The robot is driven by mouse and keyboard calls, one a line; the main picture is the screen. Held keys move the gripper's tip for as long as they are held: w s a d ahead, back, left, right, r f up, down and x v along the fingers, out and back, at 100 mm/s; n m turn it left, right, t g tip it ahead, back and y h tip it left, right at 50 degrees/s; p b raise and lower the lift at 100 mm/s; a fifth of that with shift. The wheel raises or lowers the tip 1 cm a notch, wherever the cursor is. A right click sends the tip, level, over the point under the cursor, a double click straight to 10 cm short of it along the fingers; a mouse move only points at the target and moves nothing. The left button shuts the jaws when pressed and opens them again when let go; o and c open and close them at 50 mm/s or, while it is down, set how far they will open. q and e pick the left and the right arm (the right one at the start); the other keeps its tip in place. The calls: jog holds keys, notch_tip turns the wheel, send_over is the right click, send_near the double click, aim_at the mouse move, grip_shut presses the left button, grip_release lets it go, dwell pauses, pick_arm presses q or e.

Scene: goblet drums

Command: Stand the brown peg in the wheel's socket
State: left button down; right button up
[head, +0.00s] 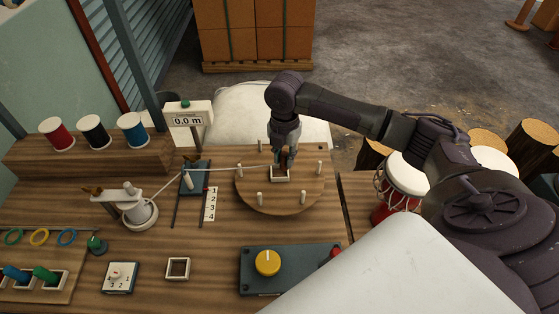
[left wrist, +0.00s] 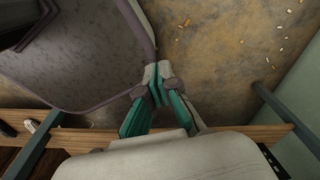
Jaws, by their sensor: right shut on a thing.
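The wheel (head: 255,198) is a round wooden disc with several pale pins, lying flat on the bench in the head view. Its socket (head: 280,179) is a small white square frame near the disc's middle. My right gripper (head: 284,156) points down right over the socket, shut on the brown peg (head: 282,161). The fingers hide most of the peg, and I cannot tell whether its lower end is inside the socket. My left gripper (left wrist: 157,82) shows only in the left wrist view, fingertips together, empty, with the floor beyond.
A pale cord runs from the white post (head: 132,200) to the wheel. A panel with a yellow knob (head: 267,262) stands in front of the wheel; an empty square frame (head: 177,268) lies left of it. Spools (head: 95,132) stand at the back left, and a red drum (head: 401,185) is at right.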

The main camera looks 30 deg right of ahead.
jog(key=shift+w+d+f, duration=0.1)
jog(key=shift+w+f, duration=0.25)
jog(key=shift+w, duration=0.2)
jog(key=shift+w+f, duration=0.3)
jog(key=shift+w, duration=0.25)
jog(key=shift+w+f, duration=0.15)
jog(key=shift+f+p, duration=0.3)
notch_tip(320, 180, down, 4)
jog(key=shift+r+p, duration=0.25)
jog(key=shift+p, duration=0.1)
pick_arm(q)
jog(key=shift+d+r, duration=0.7)
jog(key=shift+a, duration=0.1)
pick_arm(e)
jog(key=o, duration=0.9)
jog(key=shift+f, duration=0.1)
pick_arm(q)
jog(key=shift+a, duration=0.15)
pick_arm(e)
jog(key=shift+o, duration=0.2)
